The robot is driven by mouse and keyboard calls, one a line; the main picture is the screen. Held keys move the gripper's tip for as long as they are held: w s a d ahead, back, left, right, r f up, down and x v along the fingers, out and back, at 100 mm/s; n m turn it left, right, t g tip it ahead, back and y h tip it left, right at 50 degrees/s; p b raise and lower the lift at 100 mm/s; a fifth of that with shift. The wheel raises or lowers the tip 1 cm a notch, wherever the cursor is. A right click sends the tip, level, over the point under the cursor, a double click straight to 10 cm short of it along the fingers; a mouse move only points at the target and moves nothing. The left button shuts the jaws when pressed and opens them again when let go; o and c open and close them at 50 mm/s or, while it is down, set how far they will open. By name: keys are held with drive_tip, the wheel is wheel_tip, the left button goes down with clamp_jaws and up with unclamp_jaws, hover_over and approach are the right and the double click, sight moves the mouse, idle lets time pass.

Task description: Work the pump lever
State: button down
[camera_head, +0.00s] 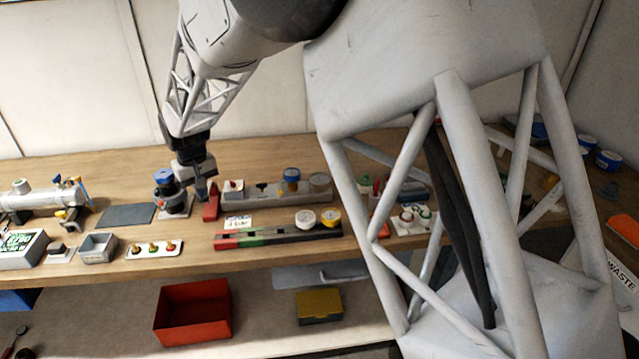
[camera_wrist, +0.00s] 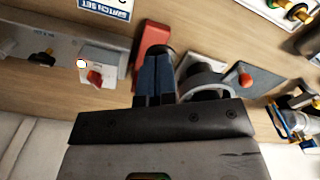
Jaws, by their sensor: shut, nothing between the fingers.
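The pump (camera_head: 166,187) is a dark cylinder with a blue top on a pale base, in the left-middle of the head view. My gripper (camera_head: 207,192) is just to its right, pointing down, low over the bench. In the wrist view my gripper (camera_wrist: 156,70) shows blue-grey fingers, shut and empty. Beside them a grey curved part (camera_wrist: 203,82) shows, partly hidden by my gripper. A red knob (camera_wrist: 245,80) to its right looks like the lever's end; I cannot tell whether it joins the pump. Contact between fingers and pump is not clear.
A red upright block (camera_head: 212,206) stands close by my gripper; it also shows in the wrist view (camera_wrist: 151,46). A grey rail with knobs (camera_head: 262,198) lies to the right. A dark mat (camera_head: 126,215) lies left of the pump. My arm hides the bench's right part.

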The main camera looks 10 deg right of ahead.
drive_tip(key=shift+r, duration=1.3)
drive_tip(key=shift+f, duration=0.35)
drive_tip(key=shift+f, duration=0.35)
drive_tip(key=shift+f, duration=1.6)
drive_tip(key=shift+r, duration=2.3)
drive_tip(key=shift+r, duration=0.1)
